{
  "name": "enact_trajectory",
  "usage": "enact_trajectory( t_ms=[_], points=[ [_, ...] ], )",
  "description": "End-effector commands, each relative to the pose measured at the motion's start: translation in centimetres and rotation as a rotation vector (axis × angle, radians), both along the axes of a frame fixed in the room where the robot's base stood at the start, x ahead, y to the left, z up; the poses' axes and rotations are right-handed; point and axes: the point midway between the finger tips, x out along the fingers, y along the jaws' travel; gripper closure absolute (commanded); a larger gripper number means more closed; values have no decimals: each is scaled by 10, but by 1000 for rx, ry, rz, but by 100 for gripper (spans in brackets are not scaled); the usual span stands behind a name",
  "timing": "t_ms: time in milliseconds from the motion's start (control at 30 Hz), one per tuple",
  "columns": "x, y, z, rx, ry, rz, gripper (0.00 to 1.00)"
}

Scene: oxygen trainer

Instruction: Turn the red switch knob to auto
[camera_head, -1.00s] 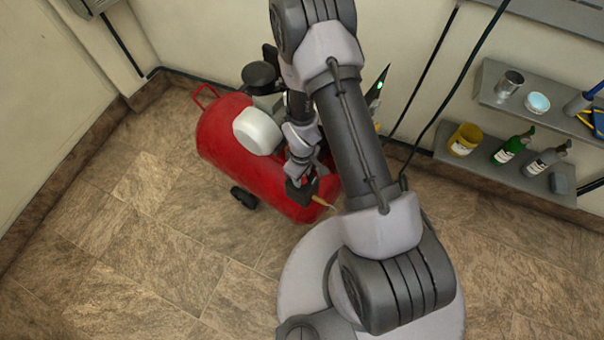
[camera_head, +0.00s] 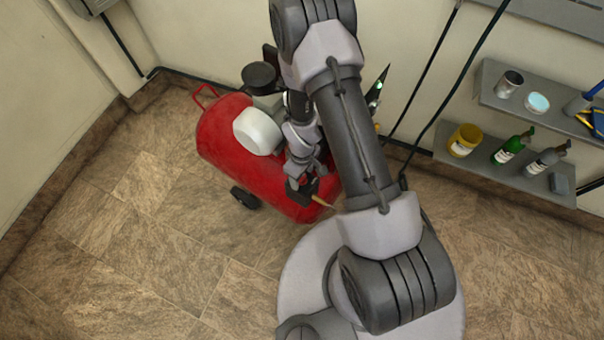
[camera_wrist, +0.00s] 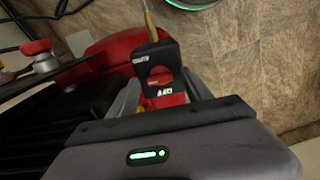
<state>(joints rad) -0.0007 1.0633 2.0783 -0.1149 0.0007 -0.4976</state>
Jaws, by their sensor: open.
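A black switch box (camera_wrist: 153,62) with small white lettering sits at the centre of the wrist view. Red shows low on its face around a white label (camera_wrist: 165,93), probably the red switch knob; the knob's shape and setting are unclear. My gripper (camera_wrist: 160,98) is open, its grey fingers one on each side of this red part. I cannot tell if they touch it. In the head view my gripper (camera_head: 299,178) is over the front right of the red compressor tank (camera_head: 228,138), by the black box.
A red round knob on a metal fitting (camera_wrist: 38,52) shows left in the wrist view. A yellow rod (camera_wrist: 150,22) projects from the box. Shelves (camera_head: 500,165) with bottles and cans hang on the right wall. The tiled floor (camera_head: 130,230) at left is clear.

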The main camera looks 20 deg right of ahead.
Motion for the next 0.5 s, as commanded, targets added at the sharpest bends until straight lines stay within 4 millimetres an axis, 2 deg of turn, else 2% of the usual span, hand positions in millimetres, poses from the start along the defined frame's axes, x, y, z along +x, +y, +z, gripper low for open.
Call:
enact_trajectory(
  t_ms=[167,300,500],
  points=[
    [0,0,48,0,-1,0,42],
    [1,0,95,0,-3,-1,42],
    [1,0,146,0,-3,0,42]
  ],
)
